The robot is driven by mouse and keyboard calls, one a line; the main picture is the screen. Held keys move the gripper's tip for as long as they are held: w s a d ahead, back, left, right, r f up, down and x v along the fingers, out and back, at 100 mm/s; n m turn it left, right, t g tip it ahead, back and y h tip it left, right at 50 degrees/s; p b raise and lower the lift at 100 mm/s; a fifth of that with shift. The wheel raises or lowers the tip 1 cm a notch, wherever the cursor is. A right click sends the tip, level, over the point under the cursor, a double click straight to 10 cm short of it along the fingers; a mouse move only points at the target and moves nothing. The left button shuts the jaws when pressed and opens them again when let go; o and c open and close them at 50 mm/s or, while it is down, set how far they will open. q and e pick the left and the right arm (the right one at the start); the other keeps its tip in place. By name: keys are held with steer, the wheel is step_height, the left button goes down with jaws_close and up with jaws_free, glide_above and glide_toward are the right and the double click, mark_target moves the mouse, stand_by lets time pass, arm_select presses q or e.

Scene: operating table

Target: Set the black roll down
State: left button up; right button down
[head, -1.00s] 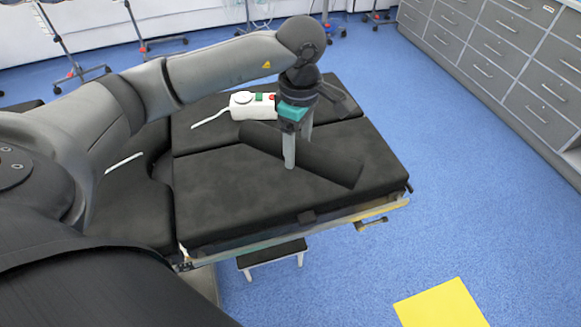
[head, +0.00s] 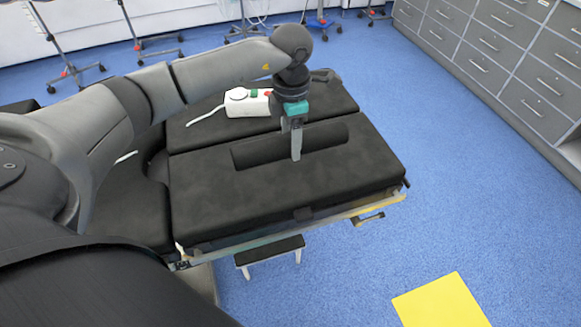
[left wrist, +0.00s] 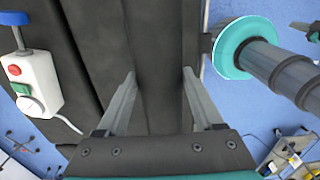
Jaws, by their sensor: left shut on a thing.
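The black roll (head: 325,138) lies across the black padded operating table (head: 220,200) in the head view, its right end slightly farther back than its left. My left gripper (head: 297,157) points down over the roll's middle and is shut on it. In the left wrist view the roll (left wrist: 160,50) runs between the two fingers of my left gripper (left wrist: 159,76). The roll is level and very close to the pad; I cannot tell if it touches. Its underside is hidden. My right gripper is not in view.
A white device (head: 245,103) with a green and a red part sits on the table behind the roll. The pad in front of the roll is bare. A small step stool (head: 270,252) stands below the table's front edge. Grey drawer cabinets (head: 490,60) line the right.

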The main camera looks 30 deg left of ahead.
mark_target(291, 176)
arm_select(q)
step_height(291, 176, down, 9)
steer(key=shift+f+b, duration=0.2)
steer(key=shift+b, duration=0.5)
steer(key=shift+f, duration=0.1)
steer(key=o, duration=1.5)
steer(key=shift+o, duration=0.2)
steer(key=shift+r, duration=0.2)
step_height(291, 176, up, 11)
steer(key=shift+f+p, duration=0.1)
steer(key=shift+p, duration=0.9)
steer(key=shift+r, duration=0.55)
